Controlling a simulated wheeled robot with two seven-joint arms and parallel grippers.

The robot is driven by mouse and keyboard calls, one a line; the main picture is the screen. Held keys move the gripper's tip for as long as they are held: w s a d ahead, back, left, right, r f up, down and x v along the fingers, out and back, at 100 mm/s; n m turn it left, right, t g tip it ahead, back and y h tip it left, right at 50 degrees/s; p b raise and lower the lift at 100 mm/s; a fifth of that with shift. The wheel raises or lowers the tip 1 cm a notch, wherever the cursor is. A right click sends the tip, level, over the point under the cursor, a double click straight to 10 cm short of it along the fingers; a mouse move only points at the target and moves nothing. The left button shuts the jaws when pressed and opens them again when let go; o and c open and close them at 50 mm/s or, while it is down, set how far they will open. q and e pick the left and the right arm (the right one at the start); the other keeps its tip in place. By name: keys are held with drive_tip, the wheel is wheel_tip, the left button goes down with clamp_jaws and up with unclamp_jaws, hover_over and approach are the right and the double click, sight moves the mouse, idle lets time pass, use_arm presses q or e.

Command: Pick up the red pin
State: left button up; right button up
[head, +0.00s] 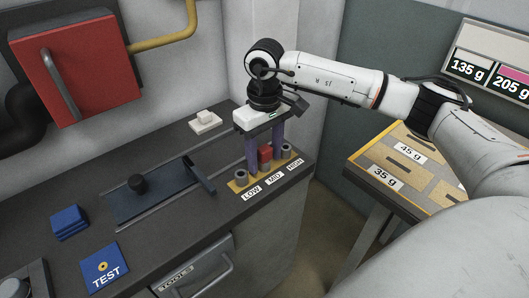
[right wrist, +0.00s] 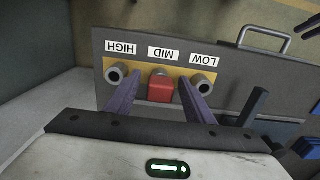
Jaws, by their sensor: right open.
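The red pin (head: 265,154) stands in the middle place of a yellow strip (head: 255,176), behind the MID label. In the right wrist view the red pin (right wrist: 160,86) shows as a red block at the near edge of the yellow strip (right wrist: 176,71). My right gripper (head: 264,165) points down over the strip, with one purple finger on each side of the pin. In the right wrist view, gaps show between the pin and the fingers of the right gripper (right wrist: 159,82). It is open and holds nothing.
Grey round sockets stand at LOW (head: 241,178) and HIGH (head: 286,151), close beside the fingers. A dark slide with a black knob (head: 137,184), blue blocks (head: 69,222) and a blue TEST plate (head: 105,267) occupy the counter's left. A weight board (head: 390,180) stands right.

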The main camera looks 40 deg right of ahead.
clamp_jaws()
drive_tip(key=shift+r, duration=0.15)
